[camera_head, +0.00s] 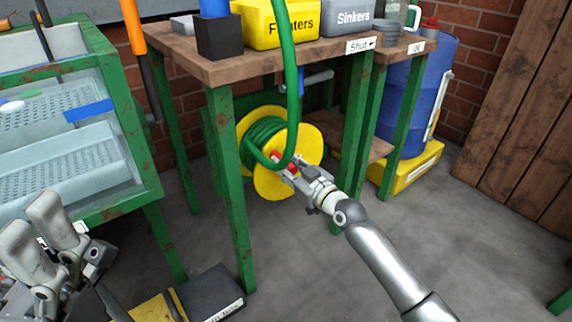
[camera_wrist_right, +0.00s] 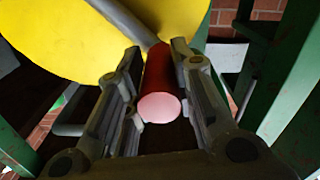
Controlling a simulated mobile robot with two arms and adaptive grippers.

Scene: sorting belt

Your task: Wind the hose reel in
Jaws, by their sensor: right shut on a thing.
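The hose reel (camera_head: 308,146) has yellow discs with green hose (camera_head: 265,136) wound between them. It sits under the wooden bench, and the hose runs up from it past the bench top. A red crank handle (camera_head: 282,161) sticks out from its front disc. My right gripper (camera_head: 290,170) is at this handle. The right wrist view shows the red handle (camera_wrist_right: 160,90) between the two fingers of my right gripper (camera_wrist_right: 157,75), shut on it, with the yellow disc (camera_wrist_right: 90,35) behind. My left gripper (camera_head: 43,235) is open and empty at the lower left, away from the reel.
The bench's green legs (camera_head: 232,190) stand left and right of the reel. The bench top (camera_head: 225,68) carries yellow and grey bins. A blue barrel (camera_head: 420,100) stands at the right. A green rack with clear trays (camera_head: 75,165) is at the left.

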